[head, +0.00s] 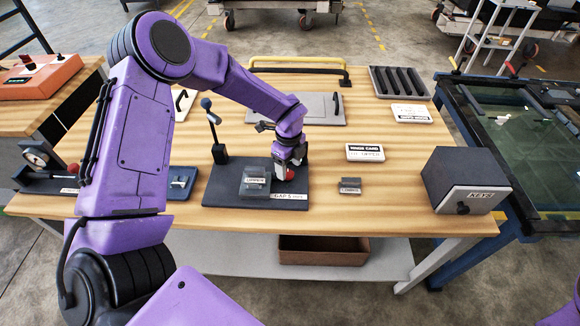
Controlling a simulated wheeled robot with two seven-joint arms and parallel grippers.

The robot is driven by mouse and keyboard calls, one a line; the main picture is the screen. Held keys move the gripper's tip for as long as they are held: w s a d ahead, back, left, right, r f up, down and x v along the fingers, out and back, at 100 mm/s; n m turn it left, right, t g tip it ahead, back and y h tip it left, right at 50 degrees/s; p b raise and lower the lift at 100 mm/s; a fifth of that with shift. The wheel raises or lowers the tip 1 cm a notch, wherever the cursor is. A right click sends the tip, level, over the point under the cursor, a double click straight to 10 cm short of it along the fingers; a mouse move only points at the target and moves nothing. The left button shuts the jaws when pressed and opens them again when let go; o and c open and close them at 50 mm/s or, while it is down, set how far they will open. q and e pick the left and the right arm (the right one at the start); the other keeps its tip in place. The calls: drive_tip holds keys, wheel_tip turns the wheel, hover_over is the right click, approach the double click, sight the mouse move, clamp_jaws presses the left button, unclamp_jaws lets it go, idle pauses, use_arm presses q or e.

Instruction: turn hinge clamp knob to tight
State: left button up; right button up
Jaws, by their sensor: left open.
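A dark fixture plate (225,192) labelled "GAP 5" lies near the front middle of the wooden table. A grey block marked "UPPER" (256,181) sits on it. A red knob (283,175) stands on the plate to the right of this block. My left gripper (290,158) points down at the knob, with its open fingers around or just above it; I cannot tell whether they touch it. The gripper partly hides the knob and its mount, and the knob's setting cannot be read. My right gripper is out of view.
A small grey block (350,186) and a card (365,153) lie to the right. A dark "KEYS" box (466,181) stands further right. A thin post (214,132) rises behind the plate, near my forearm. A yellow-black handle (299,68) is at the back.

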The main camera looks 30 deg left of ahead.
sight(288, 176)
use_arm(q)
drive_tip(key=shift+s+f, duration=0.1)
drive_tip(key=shift+f, duration=0.8)
drive_tip(key=shift+d+f, duration=0.1)
drive_tip(key=shift+f, duration=0.15)
drive_tip(key=c, duration=1.1)
drive_tip(key=shift+o, duration=0.2)
